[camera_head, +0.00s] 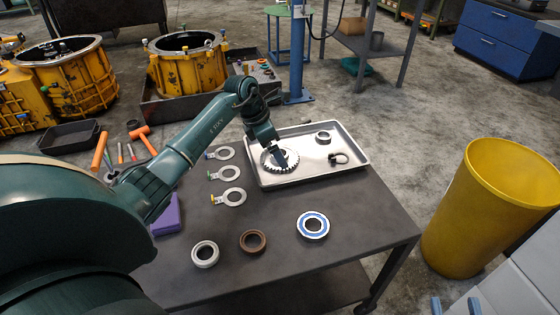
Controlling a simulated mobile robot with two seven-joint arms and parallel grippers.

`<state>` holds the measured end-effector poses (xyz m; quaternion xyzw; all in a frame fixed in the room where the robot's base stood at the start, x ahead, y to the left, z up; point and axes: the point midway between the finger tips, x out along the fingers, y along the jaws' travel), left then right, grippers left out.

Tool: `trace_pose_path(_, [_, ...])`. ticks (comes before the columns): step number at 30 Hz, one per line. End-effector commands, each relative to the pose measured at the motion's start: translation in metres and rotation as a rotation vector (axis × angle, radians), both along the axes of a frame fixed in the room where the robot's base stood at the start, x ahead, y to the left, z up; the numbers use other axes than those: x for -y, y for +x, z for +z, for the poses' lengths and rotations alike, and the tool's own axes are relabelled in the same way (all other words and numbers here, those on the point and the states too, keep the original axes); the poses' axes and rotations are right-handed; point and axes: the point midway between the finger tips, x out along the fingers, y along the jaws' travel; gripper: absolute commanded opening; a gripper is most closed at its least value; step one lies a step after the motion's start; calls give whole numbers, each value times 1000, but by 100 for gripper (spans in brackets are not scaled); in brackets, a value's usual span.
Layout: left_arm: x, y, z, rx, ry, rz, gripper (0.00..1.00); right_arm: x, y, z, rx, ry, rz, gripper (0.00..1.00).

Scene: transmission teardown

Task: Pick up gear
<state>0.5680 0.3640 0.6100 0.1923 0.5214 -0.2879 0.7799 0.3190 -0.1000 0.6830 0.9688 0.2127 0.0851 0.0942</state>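The gear (270,164), a toothed metal ring, lies near the left end of a shallow metal tray (330,172) on the dark work table. The fingers hide part of the gear. They are small and dark here, so I cannot tell how far apart they are or whether they grip it.
The tray also holds a small metal ring (323,138) and a dark shackle-like part (339,159). Several tagged rings lie left of it. A blue-and-white bearing (313,225), a brown ring (253,241) and a pale ring (205,254) lie in front. A yellow bin (487,210) stands right.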

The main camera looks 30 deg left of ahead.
Motion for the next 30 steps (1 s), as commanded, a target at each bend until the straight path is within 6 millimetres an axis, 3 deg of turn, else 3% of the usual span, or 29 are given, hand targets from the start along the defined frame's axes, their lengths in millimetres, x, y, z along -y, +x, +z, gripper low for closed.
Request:
trace_pose_path(4, [5, 6, -19, 0, -2, 1, 100, -1, 1, -2, 10, 16, 7, 36])
trace_pose_path(13, [6, 7, -22, 1, 1, 0, 100, -2, 1, 0, 9, 21, 8, 36])
trace_pose_path(30, [6, 7, -21, 1, 1, 0, 53, -2, 1, 0, 8, 21, 8, 36])
